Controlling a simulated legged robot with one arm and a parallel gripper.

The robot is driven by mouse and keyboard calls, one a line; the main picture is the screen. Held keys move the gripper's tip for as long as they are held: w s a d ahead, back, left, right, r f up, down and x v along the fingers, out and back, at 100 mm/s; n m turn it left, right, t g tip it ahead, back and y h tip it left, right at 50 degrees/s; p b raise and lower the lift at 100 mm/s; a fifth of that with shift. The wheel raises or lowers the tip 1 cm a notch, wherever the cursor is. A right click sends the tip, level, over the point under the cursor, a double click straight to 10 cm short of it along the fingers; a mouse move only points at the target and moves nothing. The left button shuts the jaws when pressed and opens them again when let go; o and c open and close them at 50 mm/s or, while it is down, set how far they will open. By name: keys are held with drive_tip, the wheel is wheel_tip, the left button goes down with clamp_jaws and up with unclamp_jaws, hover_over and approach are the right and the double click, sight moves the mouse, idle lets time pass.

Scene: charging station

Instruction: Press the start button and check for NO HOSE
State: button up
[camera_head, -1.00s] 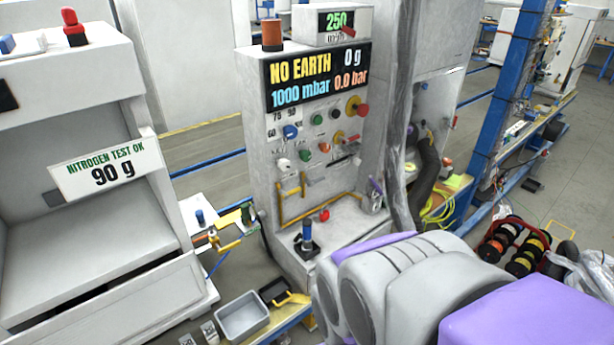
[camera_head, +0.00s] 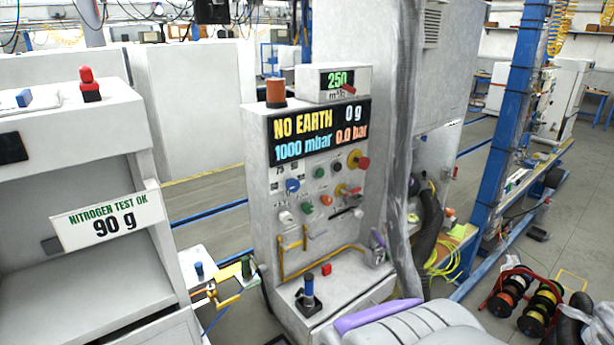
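The charging station (camera_head: 262,190) is a light grey cabinet in the middle of the view. Its black display (camera_head: 318,132) reads NO EARTH, 0 g, 1000 mbar and 0.0 bar. I cannot read which is the start button.
A cabinet with a NITROGEN TEST OK, 90 g sign (camera_head: 106,221) stands at left. A joystick (camera_head: 308,296) and a red button (camera_head: 327,269) are on the station's ledge. A dark hose (camera_head: 431,222) hangs at right. Cable reels (camera_head: 522,298) lie on the floor at right.

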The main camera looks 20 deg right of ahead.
clamp_jaws()
idle(0.3)
idle(1.1)
